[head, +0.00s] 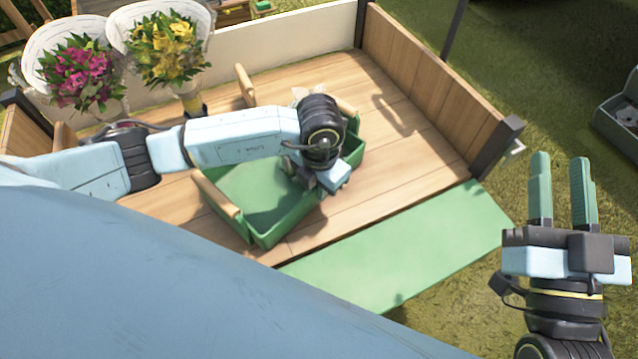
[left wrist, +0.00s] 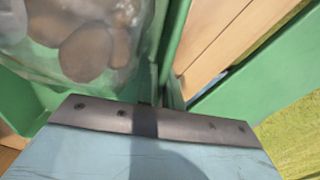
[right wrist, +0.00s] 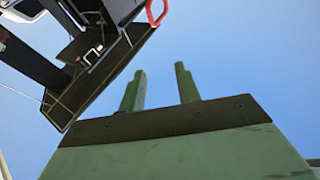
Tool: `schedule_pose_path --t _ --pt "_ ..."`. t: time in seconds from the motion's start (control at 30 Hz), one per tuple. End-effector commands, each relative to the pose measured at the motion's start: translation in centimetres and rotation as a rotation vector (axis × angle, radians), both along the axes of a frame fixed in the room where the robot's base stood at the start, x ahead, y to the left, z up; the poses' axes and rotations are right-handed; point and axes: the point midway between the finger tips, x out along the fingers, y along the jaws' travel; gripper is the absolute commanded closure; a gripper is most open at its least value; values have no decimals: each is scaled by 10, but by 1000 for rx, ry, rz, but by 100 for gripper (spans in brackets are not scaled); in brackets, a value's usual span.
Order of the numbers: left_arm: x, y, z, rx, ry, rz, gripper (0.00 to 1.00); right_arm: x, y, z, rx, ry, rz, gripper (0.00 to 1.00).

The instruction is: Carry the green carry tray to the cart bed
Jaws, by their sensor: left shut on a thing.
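The green carry tray (head: 292,222) with wooden handles is on the wooden cart bed (head: 415,135), near its front edge. My left gripper (head: 328,180) is at the tray's right side, shut on its green wall. In the left wrist view the wall (left wrist: 176,40) runs into the jaws, whose fingertips are mostly hidden. A clear bag of brown round things (left wrist: 88,48) is inside the tray in that view. My left arm hides part of the tray's far side. My right gripper (head: 561,165) is open and empty, right of the cart; its fingers (right wrist: 160,88) stand apart.
Pink flowers (head: 80,75) and yellow flowers (head: 165,50) in white wraps stand at the bed's back left. A wooden side wall (head: 430,75) bounds the bed at right. A green panel (head: 405,248) lies along the front edge. A grey crate (head: 618,118) is at far right.

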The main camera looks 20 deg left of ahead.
Motion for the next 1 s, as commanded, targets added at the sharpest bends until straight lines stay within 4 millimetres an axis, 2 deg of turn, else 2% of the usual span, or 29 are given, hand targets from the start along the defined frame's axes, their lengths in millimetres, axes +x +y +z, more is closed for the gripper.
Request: schedule_pose_path --t 0.3,0.33,0.5,0.83,1.0 --pt "2 0 1 0 -5 1 100 -1 0 2 3 -13 1 67" --pt "0 0 -2 0 0 0 92 -1 0 3 5 -18 1 67" --pt "0 0 -1 0 0 1 71 -1 0 3 5 -18 1 67" --pt "0 0 1 0 0 1 71 0 0 2 1 -6 1 67" --pt "0 1 12 1 0 2 71 5 -2 -18 -38 117 -8 67"
